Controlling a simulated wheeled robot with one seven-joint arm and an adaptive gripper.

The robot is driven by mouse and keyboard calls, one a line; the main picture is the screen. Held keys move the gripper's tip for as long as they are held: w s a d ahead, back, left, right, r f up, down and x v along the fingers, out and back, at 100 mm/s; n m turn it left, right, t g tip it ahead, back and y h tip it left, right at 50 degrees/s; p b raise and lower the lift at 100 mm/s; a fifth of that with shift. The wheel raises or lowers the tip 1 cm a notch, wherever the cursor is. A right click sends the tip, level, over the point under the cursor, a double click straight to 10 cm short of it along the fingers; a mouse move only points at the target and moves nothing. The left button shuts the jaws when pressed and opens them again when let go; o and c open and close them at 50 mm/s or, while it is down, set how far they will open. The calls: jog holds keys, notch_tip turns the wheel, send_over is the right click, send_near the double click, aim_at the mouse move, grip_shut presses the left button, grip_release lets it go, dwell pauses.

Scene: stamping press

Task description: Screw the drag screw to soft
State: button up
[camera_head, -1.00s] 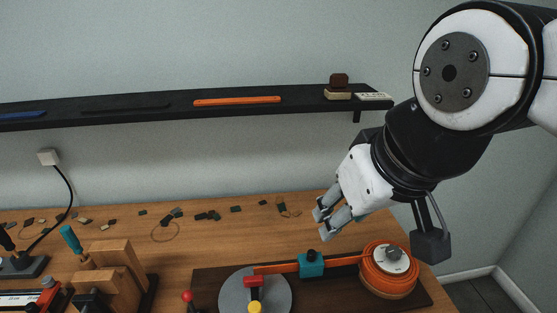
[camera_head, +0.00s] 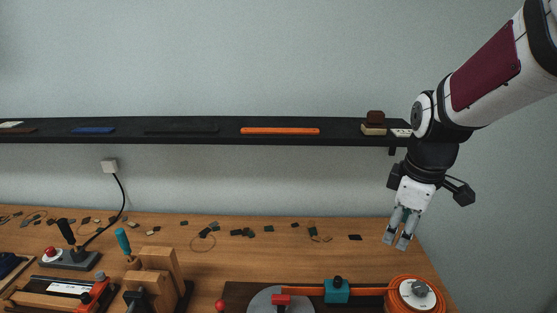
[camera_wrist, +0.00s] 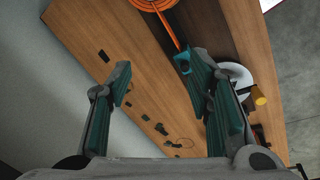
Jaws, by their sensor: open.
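An orange coil (camera_head: 396,305) with a pale dial and grey knob (camera_head: 420,289) sits at the lower right of the head view. An orange strip runs left from it to a teal block (camera_head: 337,294) with a black knob (camera_head: 338,281). I cannot tell which knob is the drag screw; no soft marking is readable. My gripper (camera_head: 396,243) hangs fingers down above the bench, in the picture above the coil, empty. In the wrist view its fingers (camera_wrist: 162,64) are spread apart, with the coil (camera_wrist: 150,4) at the top edge and the teal block (camera_wrist: 183,61) by the right fingertip.
A grey disc (camera_head: 262,303) with a red part lies left of the teal block. Wooden blocks (camera_head: 160,268), tools and a switch box (camera_head: 70,259) stand at left. Small dark chips are strewn along the bench (camera_head: 300,260). A black shelf (camera_head: 340,133) runs along the wall above.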

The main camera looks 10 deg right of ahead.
aim_at(420, 286)
jog(key=d+f+n, duration=0.2)
jog(key=d+f, duration=0.1)
jog(key=d+f+n+g+p, duration=0.1)
jog(key=d+f+n, duration=0.1)
jog(key=d+f, duration=0.2)
jog(key=s+d+f+n+g+y+p, duration=0.1)
jog(key=d+f+n, duration=0.1)
jog(key=d+f, duration=0.1)
jog(key=shift+d+f, duration=0.35)
jog(key=shift+f, duration=0.3)
jog(key=f+b, duration=0.6)
jog(key=f, duration=0.3)
jog(key=shift+w+f, duration=0.15)
jog(key=shift+w, duration=0.05)
jog(key=shift+s+r, duration=0.1)
jog(key=shift+r, duration=0.1)
jog(key=c, duration=1)
jog(key=m, duration=0.3)
jog(key=shift+d+r, duration=0.1)
jog(key=shift+o, duration=0.2)
jog(key=m, duration=1)
jog(key=shift+m, duration=2.1)
jog(key=o, duration=1.2)
jog(key=shift+o, duration=0.2)
